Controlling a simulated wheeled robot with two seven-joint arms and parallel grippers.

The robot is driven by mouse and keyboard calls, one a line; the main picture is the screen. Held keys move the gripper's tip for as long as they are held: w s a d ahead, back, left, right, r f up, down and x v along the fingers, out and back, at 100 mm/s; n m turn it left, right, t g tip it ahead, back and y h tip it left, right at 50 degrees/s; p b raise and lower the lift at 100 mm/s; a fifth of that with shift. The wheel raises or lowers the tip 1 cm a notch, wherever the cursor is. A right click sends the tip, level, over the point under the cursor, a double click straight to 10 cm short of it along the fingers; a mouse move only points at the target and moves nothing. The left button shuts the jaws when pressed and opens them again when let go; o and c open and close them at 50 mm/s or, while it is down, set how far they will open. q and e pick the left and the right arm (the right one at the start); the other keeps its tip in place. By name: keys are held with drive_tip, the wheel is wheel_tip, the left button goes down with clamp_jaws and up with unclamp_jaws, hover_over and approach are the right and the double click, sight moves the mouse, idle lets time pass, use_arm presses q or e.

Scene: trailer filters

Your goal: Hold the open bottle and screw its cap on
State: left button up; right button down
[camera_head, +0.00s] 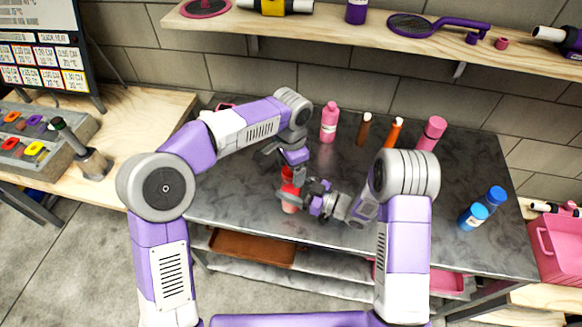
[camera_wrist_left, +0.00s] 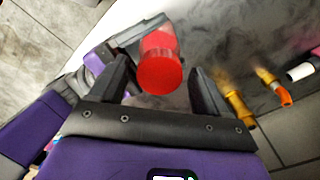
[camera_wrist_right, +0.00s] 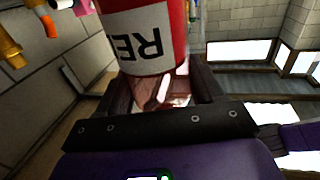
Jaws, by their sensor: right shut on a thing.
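A red bottle (camera_head: 290,189) stands upright near the front edge of the grey metal table. My right gripper (camera_head: 298,195) comes from the right and is shut on it. In the right wrist view the bottle (camera_wrist_right: 145,40) shows a white label with dark letters. My left gripper (camera_head: 291,166) points down just above the bottle. In the left wrist view its fingers (camera_wrist_left: 160,70) are apart on both sides of a flat, round red top (camera_wrist_left: 159,74), with a gap at the right finger. I cannot tell whether this top is the cap or whether it is seated.
Behind stand a pink bottle (camera_head: 329,122), a brown bottle (camera_head: 364,128), an orange-topped bottle (camera_head: 395,132) and another pink bottle (camera_head: 431,133). A wooden shelf (camera_head: 350,32) runs above the table. The table's middle right is clear.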

use_arm(q)
drive_tip(key=shift+r, duration=2.3)
drive_tip(key=shift+c, duration=0.3)
drive_tip(key=shift+d+r+n, duration=0.1)
drive_tip(key=shift+r+n, duration=0.45)
drive_tip(key=shift+n, duration=0.35)
wheel_tip(320, 180, up, 2)
drive_tip(key=n, duration=0.3)
drive_tip(key=shift+r+n, duration=0.15)
drive_tip(key=shift+n, duration=0.25)
drive_tip(key=shift+f, duration=4)
drive_tip(key=shift+c, duration=0.3)
